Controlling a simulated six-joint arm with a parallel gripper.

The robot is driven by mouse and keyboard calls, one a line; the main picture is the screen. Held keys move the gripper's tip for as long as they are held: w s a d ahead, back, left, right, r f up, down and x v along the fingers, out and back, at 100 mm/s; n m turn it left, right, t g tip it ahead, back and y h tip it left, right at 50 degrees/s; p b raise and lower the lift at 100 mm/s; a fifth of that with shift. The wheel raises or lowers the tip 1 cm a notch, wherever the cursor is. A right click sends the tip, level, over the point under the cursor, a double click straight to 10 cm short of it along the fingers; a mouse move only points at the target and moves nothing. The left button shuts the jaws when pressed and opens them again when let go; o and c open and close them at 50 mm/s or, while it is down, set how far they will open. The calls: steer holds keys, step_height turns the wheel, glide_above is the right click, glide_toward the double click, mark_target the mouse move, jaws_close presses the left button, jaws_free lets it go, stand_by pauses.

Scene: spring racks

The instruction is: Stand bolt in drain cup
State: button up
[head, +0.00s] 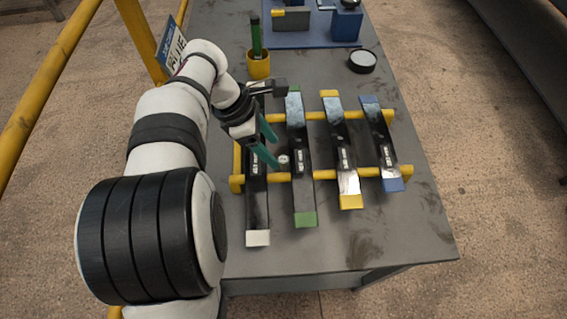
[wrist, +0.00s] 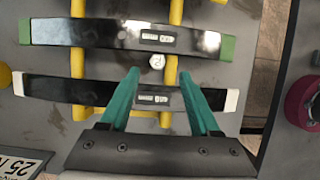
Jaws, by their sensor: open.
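A small silvery bolt (head: 284,159) sits between the white-tipped and green-tipped leaf springs. In the wrist view the bolt (wrist: 156,62) shows its pale head beside a yellow rail, just beyond my fingertips. My gripper (head: 275,150) is open and empty, with its two green fingers over the white-tipped spring; in the wrist view the gripper (wrist: 159,73) has the bolt ahead of the gap. A yellow cup (head: 258,68) holding a green marker and a round black dish (head: 363,62) with a pale top stand at the back; I cannot tell which is the drain cup.
Leaf springs with white, green (head: 304,190), yellow (head: 343,150) and blue (head: 388,150) tips lie across a yellow rack (head: 235,184). A blue board (head: 300,38) with fixtures is at the back. The table's front right is clear. A pink round object (wrist: 300,100) shows right in the wrist view.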

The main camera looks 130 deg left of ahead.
mark_target(282, 159)
steer(key=x, duration=0.4)
steer(key=shift+a+f, duration=0.15)
steer(key=shift+a, duration=0.1)
jaws_close()
